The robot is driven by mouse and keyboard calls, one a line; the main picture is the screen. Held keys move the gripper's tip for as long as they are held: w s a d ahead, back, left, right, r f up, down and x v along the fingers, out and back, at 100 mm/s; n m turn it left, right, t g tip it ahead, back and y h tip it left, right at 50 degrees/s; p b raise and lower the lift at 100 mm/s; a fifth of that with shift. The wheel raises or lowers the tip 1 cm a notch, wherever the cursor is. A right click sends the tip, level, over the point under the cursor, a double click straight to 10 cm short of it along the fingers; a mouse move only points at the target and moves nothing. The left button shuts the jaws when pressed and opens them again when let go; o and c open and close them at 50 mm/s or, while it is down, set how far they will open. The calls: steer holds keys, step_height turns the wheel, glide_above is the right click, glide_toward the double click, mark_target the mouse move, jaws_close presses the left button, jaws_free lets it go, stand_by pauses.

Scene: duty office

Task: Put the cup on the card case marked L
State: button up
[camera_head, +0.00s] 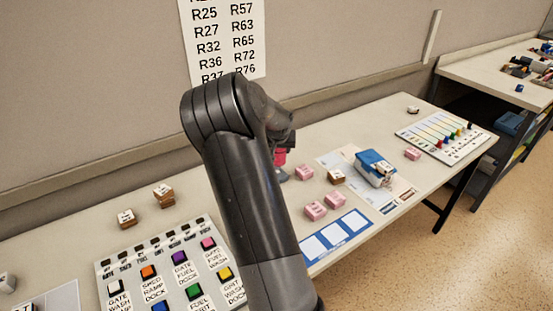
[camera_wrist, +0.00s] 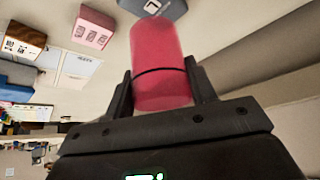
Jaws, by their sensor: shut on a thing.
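The red cup (camera_wrist: 158,50) is between the two fingers of my gripper (camera_wrist: 157,88) in the wrist view, and the gripper is shut on it. In the head view part of the cup (camera_head: 280,157) shows behind my arm, which hides most of the gripper. A grey-blue case (camera_wrist: 152,7) with a pale label lies just beyond the cup in the wrist view. A pink case (camera_wrist: 92,28) and a brown case (camera_wrist: 22,42) lie to its left. The case marks are too small or blurred to read, so I cannot tell which is marked L.
Pink cases (camera_head: 315,210) and a blue box (camera_head: 373,163) lie on the table right of my arm. A board of coloured blocks (camera_head: 170,262) lies at front left, near brown cases (camera_head: 127,219). A wall sign (camera_head: 222,40) hangs behind. Bare table shows at back right.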

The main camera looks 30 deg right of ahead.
mark_target(277, 158)
steer(key=shift+w+a+f, duration=0.2)
steer(key=shift+w, duration=0.1)
steer(key=shift+f, duration=2)
steer(key=o, duration=1)
steer(key=shift+f, duration=0.1)
steer(key=shift+c, duration=0.2)
